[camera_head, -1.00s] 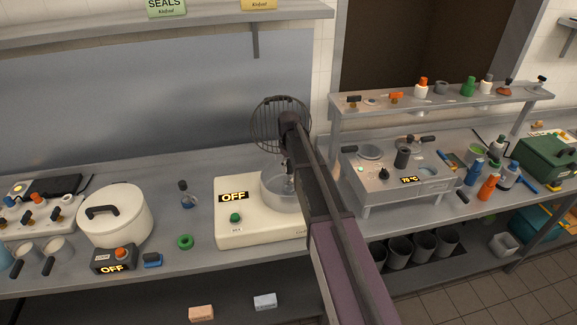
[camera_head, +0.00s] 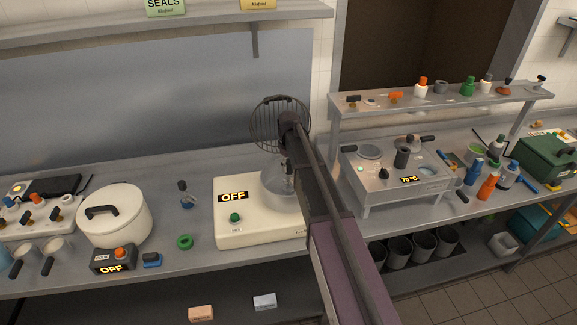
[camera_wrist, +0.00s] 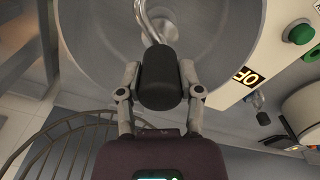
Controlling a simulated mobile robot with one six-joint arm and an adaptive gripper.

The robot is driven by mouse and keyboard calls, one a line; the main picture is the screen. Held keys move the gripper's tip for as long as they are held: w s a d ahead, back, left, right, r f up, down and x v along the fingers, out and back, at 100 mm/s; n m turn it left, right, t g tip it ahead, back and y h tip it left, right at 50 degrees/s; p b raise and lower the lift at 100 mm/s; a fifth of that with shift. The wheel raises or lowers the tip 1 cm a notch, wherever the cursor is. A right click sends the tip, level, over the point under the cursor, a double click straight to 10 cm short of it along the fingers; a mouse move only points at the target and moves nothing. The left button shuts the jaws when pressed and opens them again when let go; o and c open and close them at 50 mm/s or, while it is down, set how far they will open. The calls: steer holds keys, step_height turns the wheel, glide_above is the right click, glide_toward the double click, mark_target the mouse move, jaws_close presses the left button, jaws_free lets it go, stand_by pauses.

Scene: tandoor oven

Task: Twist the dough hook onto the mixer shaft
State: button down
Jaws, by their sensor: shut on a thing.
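The mixer (camera_head: 240,222) is a cream-white base with a lit OFF sign and a green knob. Its grey metal bowl (camera_head: 274,196) sits on the right side, partly hidden by my arm. In the wrist view my gripper (camera_wrist: 160,82) is shut on the black grip of the dough hook (camera_wrist: 159,72). The hook's bent metal rod extends from the grip toward the top of the view, over the bowl (camera_wrist: 98,45). I cannot tell whether the hook touches the mixer shaft; no shaft is clearly distinguishable.
A round wire guard (camera_head: 262,125) stands behind the bowl, close to my arm. A white lidded pot (camera_head: 125,222) and a green ring (camera_head: 185,242) are left of the mixer. A grey heated unit (camera_head: 400,175) stands to the right, beneath a crowded shelf (camera_head: 450,101).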

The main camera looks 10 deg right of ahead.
mark_target(292, 178)
steer(key=shift+f+b, duration=1.4)
steer(key=shift+b, duration=0.05)
stand_by(0.7)
steer(key=shift+m, duration=1.6)
steer(key=shift+w, duration=0.1)
steer(key=shift+m, duration=1.6)
steer(key=m, duration=0.2)
steer(key=shift+m, duration=0.6)
